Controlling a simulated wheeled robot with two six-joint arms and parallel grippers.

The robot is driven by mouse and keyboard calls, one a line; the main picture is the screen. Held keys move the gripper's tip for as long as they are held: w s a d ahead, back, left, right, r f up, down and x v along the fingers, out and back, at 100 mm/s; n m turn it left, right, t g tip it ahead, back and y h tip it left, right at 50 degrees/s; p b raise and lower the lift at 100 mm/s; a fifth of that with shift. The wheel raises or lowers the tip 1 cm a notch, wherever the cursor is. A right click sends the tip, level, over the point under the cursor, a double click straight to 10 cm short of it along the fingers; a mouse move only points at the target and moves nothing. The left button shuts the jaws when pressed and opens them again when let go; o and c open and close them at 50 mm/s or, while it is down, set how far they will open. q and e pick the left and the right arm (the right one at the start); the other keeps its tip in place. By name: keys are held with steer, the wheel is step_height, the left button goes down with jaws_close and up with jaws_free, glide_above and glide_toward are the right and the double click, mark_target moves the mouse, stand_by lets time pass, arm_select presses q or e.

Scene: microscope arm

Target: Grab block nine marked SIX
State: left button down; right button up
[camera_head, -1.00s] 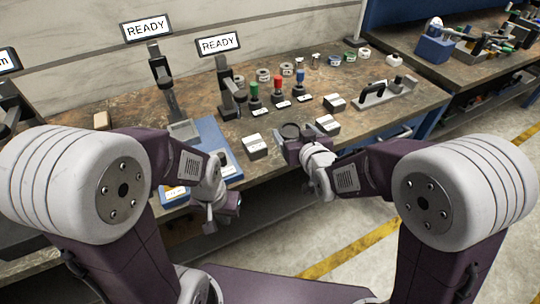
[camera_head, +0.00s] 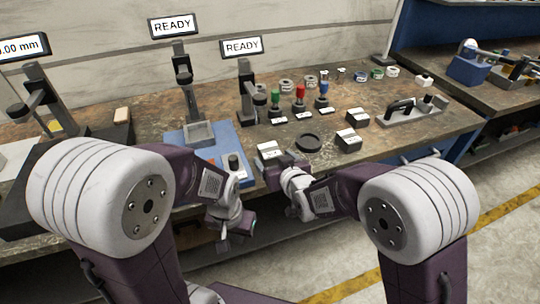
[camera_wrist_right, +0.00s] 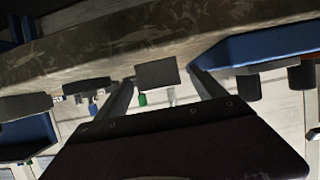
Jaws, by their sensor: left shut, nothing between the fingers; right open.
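Several small dark blocks with white top labels stand on the bench; their markings are too small to read. The left one (camera_head: 268,151) is beside my right gripper (camera_head: 279,167), near the front edge. Two more, a middle block (camera_head: 349,141) and a back block (camera_head: 358,118), stand to the right. In the right wrist view my right gripper (camera_wrist_right: 160,82) is open, with a grey block (camera_wrist_right: 157,73) showing between its fingers; I cannot tell whether they touch it. My left gripper (camera_head: 237,226) is shut and empty, low in front of the bench.
A black ring (camera_head: 308,142) lies right of the left block. A blue base (camera_head: 180,140) with a stand is to the left. Red, green and blue-topped pieces (camera_head: 300,97) stand behind. A grey tray with a black handle (camera_head: 412,110) is at the right.

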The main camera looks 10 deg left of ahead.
mark_target(270, 149)
steer(key=x, duration=0.4)
steer(key=shift+w+r, duration=0.1)
steer(key=shift+w, duration=0.1)
steer(key=shift+c, duration=0.9)
jaws_close()
steer(key=shift+a+r, duration=0.1)
steer(key=shift+r, duration=1.1)
step_height(270, 149, up, 2)
steer(key=shift+r+p, duration=0.1)
steer(key=shift+p, duration=0.4)
steer(key=w+r+p+v, duration=0.1)
steer(key=v, duration=1.2)
steer(key=shift+d+r, duration=0.25)
steer(key=shift+r, duration=0.2)
